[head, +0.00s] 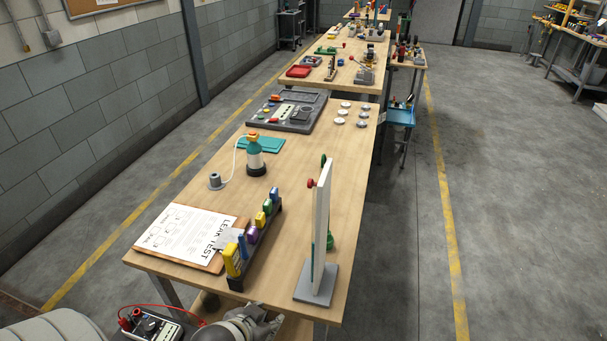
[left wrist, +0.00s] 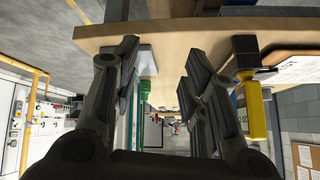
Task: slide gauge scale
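The gauge (head: 321,215) is a tall, thin white panel standing upright on a grey base (head: 316,287) at the near right of the table. I see it nearly edge-on, so its scale face is hidden. A red knob (head: 310,183) and green parts (head: 330,241) stick out from its sides. My left gripper (head: 272,322) is low at the table's near edge, left of the base and apart from it. In the left wrist view its fingers (left wrist: 163,75) are spread, with no object gripped; a green part (left wrist: 145,90) shows beyond, between them. My right gripper is not in view.
A rack of coloured blocks (head: 257,236) stands left of the gauge, beside a leak test clipboard (head: 188,237). A meter with red leads (head: 150,325) is at lower left.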

